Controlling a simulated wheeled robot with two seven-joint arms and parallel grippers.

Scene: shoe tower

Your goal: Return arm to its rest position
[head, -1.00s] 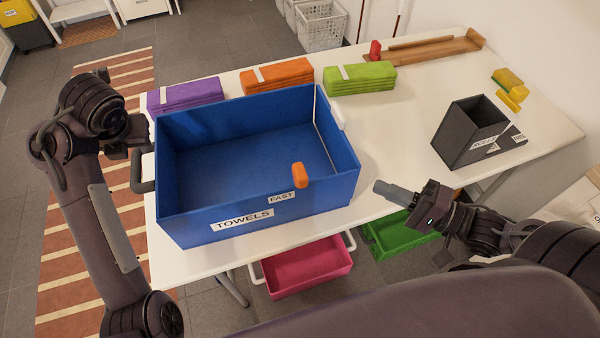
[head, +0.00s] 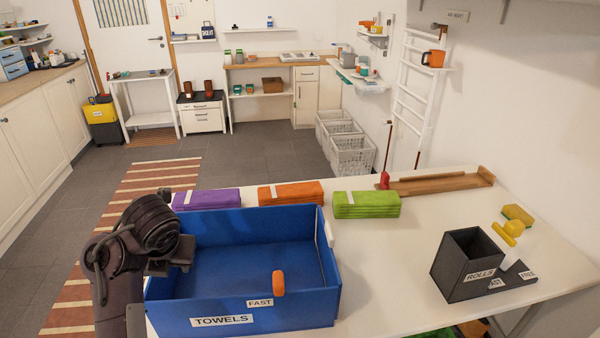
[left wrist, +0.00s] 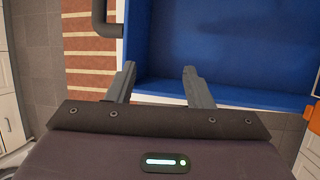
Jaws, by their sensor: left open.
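My left gripper (head: 180,256) is at the left wall of the blue box (head: 262,317) in the head view, with my arm partly hiding that side. In the left wrist view my left gripper (left wrist: 161,72) has its two fingers spread apart with nothing between them. The blue box (left wrist: 225,95) fills the area past the fingers there, and its dark side handle (left wrist: 105,27) shows at the upper left. I cannot tell whether a finger touches the box. My right gripper is in neither view.
The box, labelled TOWELS, stands on a white table (head: 385,270). Purple (head: 207,199), orange (head: 290,193) and green (head: 366,205) towel stacks lie behind it. A dark grey container (head: 468,265) stands at right. A wooden tray (head: 440,183) lies at the back. The table's middle right is clear.

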